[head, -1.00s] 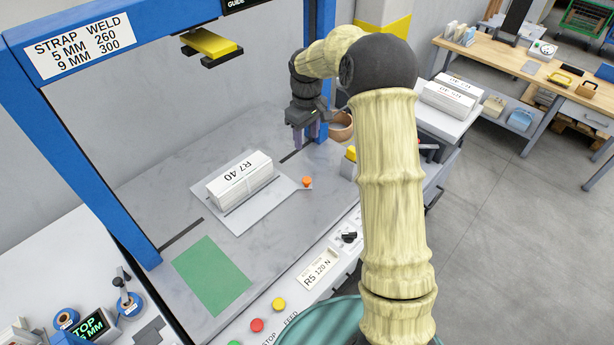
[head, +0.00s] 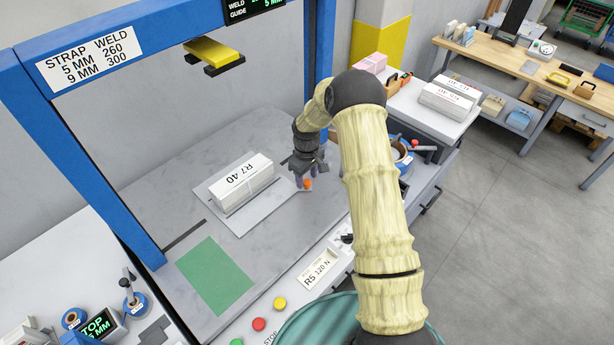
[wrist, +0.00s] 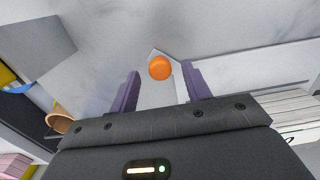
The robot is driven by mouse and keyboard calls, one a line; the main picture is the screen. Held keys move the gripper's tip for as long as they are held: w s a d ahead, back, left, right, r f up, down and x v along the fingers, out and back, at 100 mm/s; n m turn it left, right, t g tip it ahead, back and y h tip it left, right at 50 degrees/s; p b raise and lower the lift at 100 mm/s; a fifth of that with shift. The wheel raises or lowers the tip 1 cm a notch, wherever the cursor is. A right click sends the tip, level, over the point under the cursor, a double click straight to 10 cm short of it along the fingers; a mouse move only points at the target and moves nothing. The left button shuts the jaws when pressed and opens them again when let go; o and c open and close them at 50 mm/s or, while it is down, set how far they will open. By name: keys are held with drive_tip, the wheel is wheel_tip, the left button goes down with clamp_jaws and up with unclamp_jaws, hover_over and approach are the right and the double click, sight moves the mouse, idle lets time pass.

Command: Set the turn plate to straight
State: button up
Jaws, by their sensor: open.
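The turn plate (head: 222,219) is a light grey plate on the machine table, set at an angle, with a white bundle marked R7 40 (head: 240,182) on it. An orange knob (head: 307,184) sits on a tab at the plate's right corner. The knob also shows in the wrist view (wrist: 160,68), above the tab (wrist: 158,92). My gripper (head: 306,180) is at the knob in the head view. In the wrist view its two purple fingers (wrist: 160,86) are apart, one to each side of the tab, with the knob beyond and between their tips. I cannot tell whether they touch it.
A blue frame post (head: 318,60) stands behind my gripper. A green mat (head: 214,275) lies on the table at front left. A control strip with red (head: 259,324) and yellow buttons runs along the front edge. A tape roll (head: 402,158) is to the right.

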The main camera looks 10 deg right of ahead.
drive_tip(key=shift+f, duration=0.6)
drive_tip(key=shift+c, duration=0.2)
clamp_jaws()
drive_tip(key=shift+s, duration=0.1)
